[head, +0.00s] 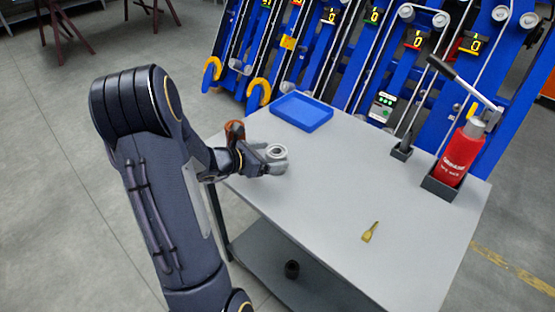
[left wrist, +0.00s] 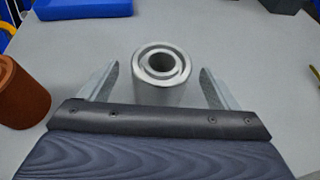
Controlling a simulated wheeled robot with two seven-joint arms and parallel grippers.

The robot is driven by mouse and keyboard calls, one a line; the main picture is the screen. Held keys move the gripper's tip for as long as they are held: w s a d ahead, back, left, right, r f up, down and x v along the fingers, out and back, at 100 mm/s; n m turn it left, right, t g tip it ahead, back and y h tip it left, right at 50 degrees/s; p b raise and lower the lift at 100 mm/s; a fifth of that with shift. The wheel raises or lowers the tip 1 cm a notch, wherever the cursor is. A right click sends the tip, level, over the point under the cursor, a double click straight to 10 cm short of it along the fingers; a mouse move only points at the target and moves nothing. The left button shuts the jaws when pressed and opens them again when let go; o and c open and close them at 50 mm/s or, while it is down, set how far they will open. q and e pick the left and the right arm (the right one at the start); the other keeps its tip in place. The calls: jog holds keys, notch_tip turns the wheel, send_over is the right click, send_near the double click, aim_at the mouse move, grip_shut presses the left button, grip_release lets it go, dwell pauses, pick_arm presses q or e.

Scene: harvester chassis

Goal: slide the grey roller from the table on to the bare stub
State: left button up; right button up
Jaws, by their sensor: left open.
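The grey roller (head: 279,152) stands upright on the table near its left edge. In the left wrist view the roller (left wrist: 162,92) shows its round, hollow end face. My left gripper (head: 268,164) is low over the table at the roller. In the left wrist view its two fingers (left wrist: 159,72) are open, one on each side of the roller, with gaps visible on both sides. In the head view the gripper partly hides the roller. I cannot pick out the bare stub in either view. My right gripper is not in view.
A rust-brown cylinder (left wrist: 20,95) stands left of my left gripper. A blue tray (head: 301,124) lies behind. A red bottle (head: 460,155), a dark holder (head: 402,151) and a brass-coloured tool (head: 370,232) are further right. The blue chassis (head: 345,60) stands beyond the table. The table's middle is clear.

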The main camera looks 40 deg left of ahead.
aim_at(280, 151)
pick_arm(q)
jog(key=x, duration=0.4)
jog(key=shift+w+d+r, duration=0.1)
jog(key=shift+w+r, duration=0.05)
jog(key=shift+r, duration=0.1)
jog(key=c, duration=1.4)
jog(key=shift+r, duration=0.1)
jog(key=shift+c, duration=0.3)
jog(key=shift+r, duration=0.1)
